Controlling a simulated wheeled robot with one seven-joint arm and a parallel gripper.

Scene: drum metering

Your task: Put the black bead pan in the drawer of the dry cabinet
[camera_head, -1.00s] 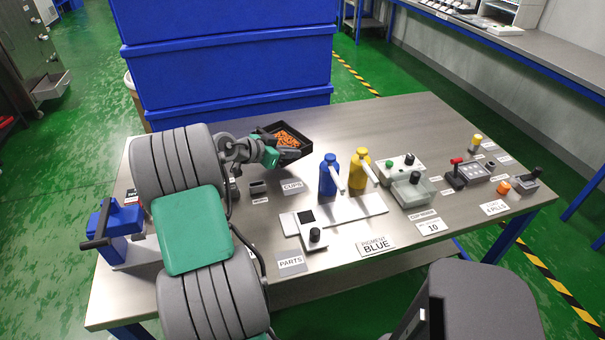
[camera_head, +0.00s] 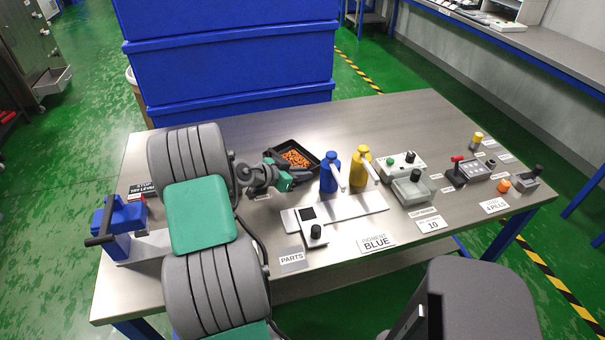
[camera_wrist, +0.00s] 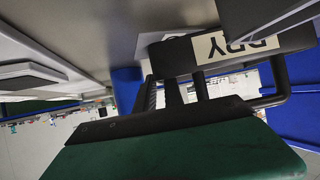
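The black bead pan (camera_head: 281,149), filled with orange beads, is over the back middle of the table, level in the head view. My gripper (camera_head: 290,177) is at its near side and appears shut on it; the fingers are partly hidden there. In the wrist view my gripper's dark fingers (camera_wrist: 222,92) meet a black part of the pan with a "DRY" label (camera_wrist: 236,47). I cannot tell whether the pan touches the table. A grey cabinet (camera_head: 27,45) stands on the floor at far left, with a light drawer (camera_head: 52,82) pulled out.
Stacked blue bins (camera_head: 230,65) rise behind the table. A blue clamp-like device (camera_head: 120,225) is at left. Green floor is open between the bins and the cabinet.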

